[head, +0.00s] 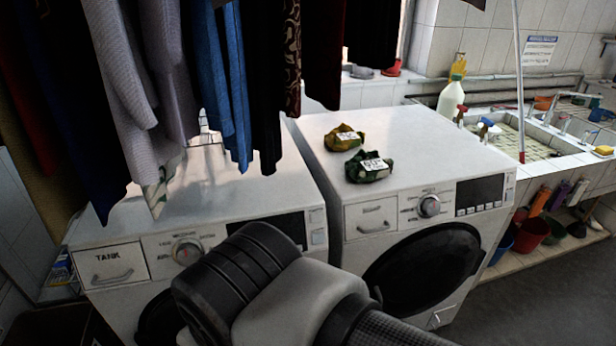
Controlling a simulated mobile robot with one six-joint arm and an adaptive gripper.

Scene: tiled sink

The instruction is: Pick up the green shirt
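No hanging garment in view is plainly a green shirt. A crumpled dark green bundle (369,167) with a white label lies on top of the right washing machine (420,136); I cannot tell if it is cloth or a packet. A similar olive-yellow bundle (344,138) lies just behind it. A strip of green-and-white material (158,192) shows low among the hanging clothes at the left, mostly hidden. My arm crosses the bottom middle in front of the machines. My gripper does not show.
Grey, blue, black and dark red clothes (235,85) hang over the left washing machine (250,190). A tiled sink (515,143) with bottles stands at the right, with buckets (531,234) below. The floor (540,300) at lower right is clear.

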